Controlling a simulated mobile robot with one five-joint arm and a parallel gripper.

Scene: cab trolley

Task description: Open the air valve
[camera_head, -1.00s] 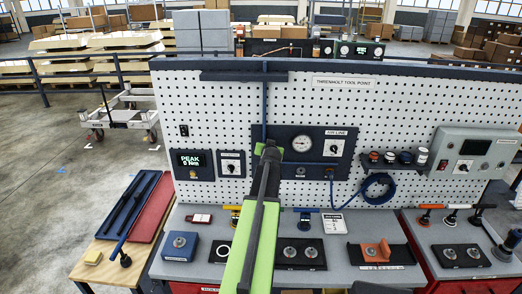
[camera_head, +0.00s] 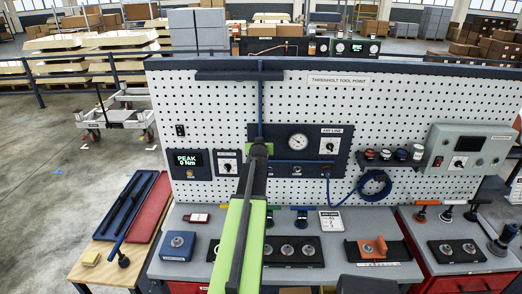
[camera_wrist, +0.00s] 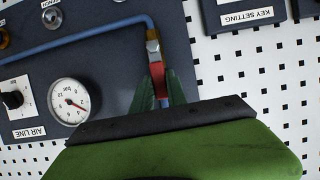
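The AIR LINE panel (camera_head: 327,165) hangs on the pegboard, with a round white gauge (camera_head: 298,141) and a black knob (camera_head: 329,147). In the wrist view a blue pipe (camera_wrist: 90,38) bends at a brass fitting (camera_wrist: 153,45). A red valve lever (camera_wrist: 158,80) runs from that fitting. My gripper (camera_wrist: 160,88) has its dark green fingers on either side of the lever. Little or no gap shows, so I cannot tell whether they press on it. In the head view my gripper (camera_head: 259,148) hides the lever.
The wrist view also shows the gauge (camera_wrist: 69,101). A coiled blue hose (camera_head: 375,186) hangs right of the panel. The PEAK display (camera_head: 188,161) is to the left. The grey bench (camera_head: 335,222) below carries several tools and fixtures. A grey control box (camera_head: 468,150) is at the right.

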